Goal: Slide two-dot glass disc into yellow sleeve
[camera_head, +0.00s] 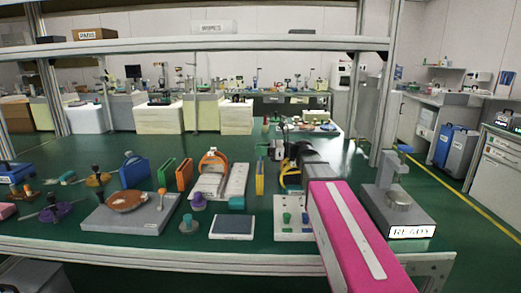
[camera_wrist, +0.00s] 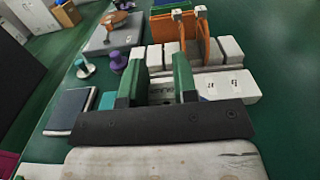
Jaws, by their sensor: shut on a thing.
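My gripper (camera_wrist: 158,80) shows two green fingers in the wrist view, standing apart on a dark bar. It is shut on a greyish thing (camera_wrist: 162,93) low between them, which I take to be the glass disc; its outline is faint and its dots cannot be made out. The yellow sleeve (camera_head: 260,178) stands upright on the bench in the head view, just right of the white blocks and left of my arm. The sleeve cannot be made out in the wrist view. In the head view my gripper is hard to separate from the dark wrist parts behind the sleeve.
Orange (camera_head: 184,174), green (camera_head: 167,171) and blue (camera_head: 133,169) sleeves stand to the left. White blocks (camera_head: 235,181) with an orange arch (camera_head: 213,159) are near the middle. A dark pad (camera_head: 232,226) lies in front. A grey stand (camera_head: 397,185) with a READY sign is at right.

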